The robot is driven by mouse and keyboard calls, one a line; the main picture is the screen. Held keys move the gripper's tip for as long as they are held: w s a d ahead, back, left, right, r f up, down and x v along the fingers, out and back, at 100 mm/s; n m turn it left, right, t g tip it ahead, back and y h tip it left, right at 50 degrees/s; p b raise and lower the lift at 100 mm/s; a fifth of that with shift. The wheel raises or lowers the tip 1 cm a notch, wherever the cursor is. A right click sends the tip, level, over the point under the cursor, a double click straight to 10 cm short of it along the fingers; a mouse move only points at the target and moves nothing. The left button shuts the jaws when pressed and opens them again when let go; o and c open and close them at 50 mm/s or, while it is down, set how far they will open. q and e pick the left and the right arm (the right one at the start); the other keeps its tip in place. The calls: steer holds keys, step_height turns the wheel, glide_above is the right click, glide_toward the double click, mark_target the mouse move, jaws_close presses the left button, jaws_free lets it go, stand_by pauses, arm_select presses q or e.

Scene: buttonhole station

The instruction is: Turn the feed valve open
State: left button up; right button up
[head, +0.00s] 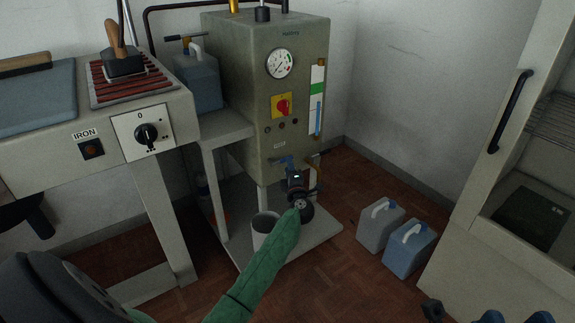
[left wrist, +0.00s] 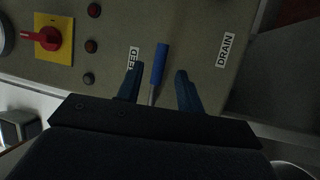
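The feed valve's handle is a blue lever (left wrist: 160,62) on a metal stem, next to a partly covered FEED label (left wrist: 133,58) on the boiler front. In the left wrist view, my left gripper (left wrist: 156,78) is open, with one blue finger on each side of the lever and gaps visible between. In the head view, my left gripper (head: 290,166) is at the lower front of the grey-green boiler (head: 240,90), and the valve there is small and partly covered. My right gripper (head: 516,316) shows only its blue fingertips at the bottom right edge, apart and empty.
A red knob on a yellow plate (head: 282,105) and a DRAIN label (left wrist: 226,50) are close by on the boiler. A bucket (head: 264,226) stands below. Two jugs (head: 380,226) (head: 408,250) stand on the floor at right. An ironing table (head: 160,98) is at left.

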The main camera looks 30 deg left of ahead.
arm_select(q)
steer(key=shift+b+x, duration=0.4)
steer(key=shift+x, duration=1.45)
steer(key=shift+c, duration=0.5)
jaws_close()
